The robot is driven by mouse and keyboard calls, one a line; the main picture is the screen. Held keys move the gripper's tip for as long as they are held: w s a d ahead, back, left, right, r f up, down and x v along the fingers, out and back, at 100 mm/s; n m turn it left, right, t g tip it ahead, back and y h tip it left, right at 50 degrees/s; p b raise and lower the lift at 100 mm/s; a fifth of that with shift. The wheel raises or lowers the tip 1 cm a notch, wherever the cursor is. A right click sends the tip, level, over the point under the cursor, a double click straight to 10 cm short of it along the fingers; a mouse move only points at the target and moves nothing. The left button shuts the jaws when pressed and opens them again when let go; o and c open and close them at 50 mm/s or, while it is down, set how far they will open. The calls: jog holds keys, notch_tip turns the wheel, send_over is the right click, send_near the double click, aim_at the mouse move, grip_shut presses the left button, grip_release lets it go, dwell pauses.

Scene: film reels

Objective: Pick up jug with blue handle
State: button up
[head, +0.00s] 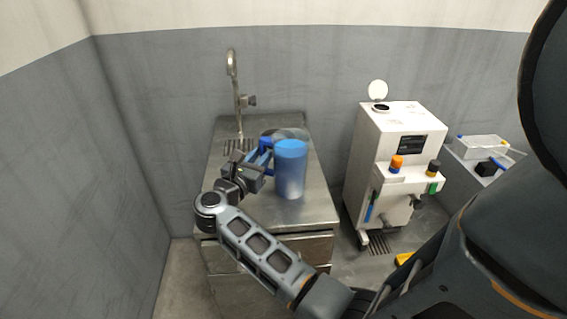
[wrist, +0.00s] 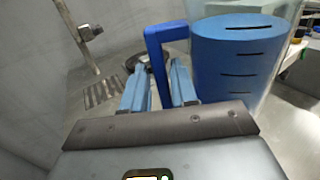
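The jug (head: 290,170) stands upright on the steel counter in the head view, with a blue top and a paler lower body. In the wrist view the blue jug body (wrist: 235,62) is right of my fingers, and its blue handle (wrist: 156,50) runs down between them. My gripper (head: 258,160) reaches the jug's left side, where the handle is. In the wrist view my gripper (wrist: 160,82) has its two light-blue fingers close on either side of the handle, with little gap showing. The jug's base is hidden in the wrist view.
The steel counter (head: 315,205) has a tap (head: 236,85) at its back left and a round metal basin behind the jug. A white machine (head: 392,155) stands to the right, past a gap. Walls close the left and back.

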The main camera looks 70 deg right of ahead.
jog(key=shift+s+d, duration=0.15)
jog(key=shift+d, duration=1.05)
jog(key=shift+c, duration=0.4)
grip_shut()
jog(key=shift+r, duration=0.1)
